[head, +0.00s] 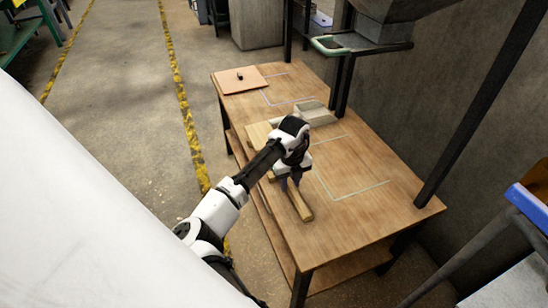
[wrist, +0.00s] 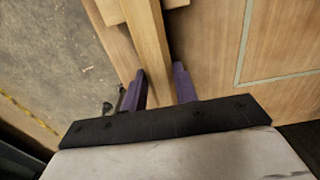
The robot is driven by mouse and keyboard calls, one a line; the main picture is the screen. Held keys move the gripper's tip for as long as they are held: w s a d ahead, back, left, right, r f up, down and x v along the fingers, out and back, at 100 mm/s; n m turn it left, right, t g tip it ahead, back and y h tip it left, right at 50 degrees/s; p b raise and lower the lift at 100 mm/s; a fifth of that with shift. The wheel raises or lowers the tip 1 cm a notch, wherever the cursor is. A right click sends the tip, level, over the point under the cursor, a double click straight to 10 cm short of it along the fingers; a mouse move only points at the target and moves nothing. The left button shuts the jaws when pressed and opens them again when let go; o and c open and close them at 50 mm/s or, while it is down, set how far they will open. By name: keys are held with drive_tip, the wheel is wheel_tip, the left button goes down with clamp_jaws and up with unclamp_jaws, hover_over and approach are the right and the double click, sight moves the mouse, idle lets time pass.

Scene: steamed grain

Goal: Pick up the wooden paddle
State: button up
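The wooden paddle (head: 301,204) lies on the table, its narrow handle pointing toward the near edge. Its wider part (head: 257,136) lies farther back, partly covered by my arm. My gripper (head: 290,185) points down at the handle, close to the tabletop. In the wrist view the handle (wrist: 151,45) runs between the two purple fingers of my gripper (wrist: 160,82), one on each side. The fingers sit close to the handle's sides. I cannot tell whether both touch it.
The wooden table (head: 350,215) has outlined areas on its top. A pale box (head: 316,113) stands beside the paddle, and a board (head: 240,80) with a small dark item lies at the far left. Dark posts and a wall bound the right side.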

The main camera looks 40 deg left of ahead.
clamp_jaws()
drive_tip(key=shift+r, duration=0.15)
wheel_tip(320, 180, up, 20)
idle(0.7)
